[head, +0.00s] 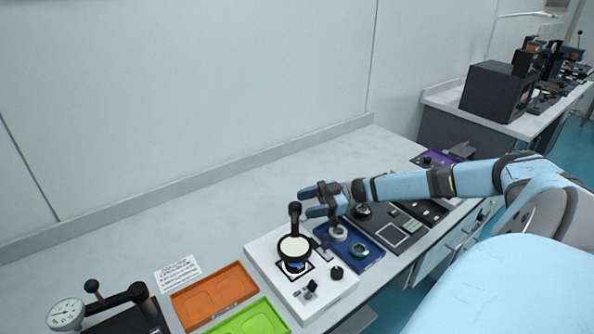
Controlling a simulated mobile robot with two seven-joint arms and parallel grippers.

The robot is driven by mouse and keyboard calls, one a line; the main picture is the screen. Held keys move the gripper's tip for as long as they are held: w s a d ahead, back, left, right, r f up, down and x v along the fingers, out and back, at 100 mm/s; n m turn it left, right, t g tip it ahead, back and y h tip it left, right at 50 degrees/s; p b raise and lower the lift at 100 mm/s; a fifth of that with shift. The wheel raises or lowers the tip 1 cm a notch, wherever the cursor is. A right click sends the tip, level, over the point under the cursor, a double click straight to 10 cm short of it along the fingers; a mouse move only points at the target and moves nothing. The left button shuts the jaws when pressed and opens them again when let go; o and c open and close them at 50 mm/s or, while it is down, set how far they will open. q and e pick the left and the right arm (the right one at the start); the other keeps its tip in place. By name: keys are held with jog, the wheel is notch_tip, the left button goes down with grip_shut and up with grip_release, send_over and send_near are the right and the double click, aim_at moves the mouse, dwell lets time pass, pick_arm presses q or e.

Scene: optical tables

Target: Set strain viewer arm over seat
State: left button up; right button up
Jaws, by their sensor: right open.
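The strain viewer is a white base plate (262,252) on the near bench, with black knobs and small parts on it. Its black arm (295,215) stands at the back and carries a round, pale, black-rimmed disc (294,248). The disc appears above a black-outlined square seat (286,273), with a blue and dark part just below the disc; it hides most of the seat. My right gripper (307,203) is open and empty, just right of the black arm's top; I cannot tell whether they touch. My left gripper is not in view.
A blue tray (368,263) with round parts and a dark grey instrument panel (408,226) lie right of the viewer. Orange (214,294) and green (262,320) trays and a dial gauge (66,314) lie left. The bench's rear left is clear.

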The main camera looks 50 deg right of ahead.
jog(key=b+v, duration=0.1)
jog(key=v, duration=0.8)
jog(key=shift+s+d, duration=0.2)
jog(key=shift+d, duration=0.2)
